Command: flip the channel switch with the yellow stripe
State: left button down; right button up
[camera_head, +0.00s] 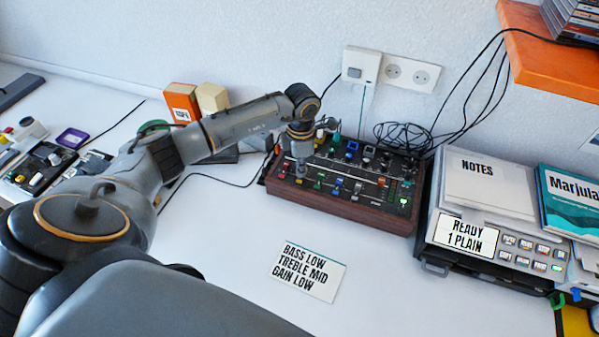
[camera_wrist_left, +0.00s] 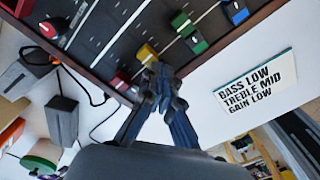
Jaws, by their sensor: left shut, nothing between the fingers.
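The mixer (camera_head: 345,206) is a dark panel in a brown wooden case on the white desk. Along its front edge sits a row of small coloured switches. The yellow one shows in the left wrist view (camera_wrist_left: 146,53), between a red one (camera_wrist_left: 121,80) and a green one (camera_wrist_left: 196,43). My left gripper (camera_head: 299,176) points down at the front left part of the panel. In the left wrist view its fingertips (camera_wrist_left: 160,75) are together and empty, right by the yellow switch. I cannot tell whether they touch it. My right gripper is not in view.
A card (camera_head: 309,271) reading bass low, treble mid, gain low lies in front of the mixer. A grey device (camera_head: 495,248) stands to the right, under papers labelled NOTES. Black cables (camera_head: 403,136) lie behind the mixer. An orange shelf (camera_head: 552,55) juts out at upper right.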

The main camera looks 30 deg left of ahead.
pick_arm(q)
jog(key=shift+s+f, duration=0.1)
jog(key=shift+f, duration=0.15)
jog(key=shift+r, duration=0.15)
jog(key=shift+r+p, duration=0.65)
jog(key=shift+r, duration=0.3)
notch_tip(320, 180, up, 5)
jog(key=p, duration=0.2)
jog(key=shift+p, duration=0.4)
jog(key=shift+f, duration=0.1)
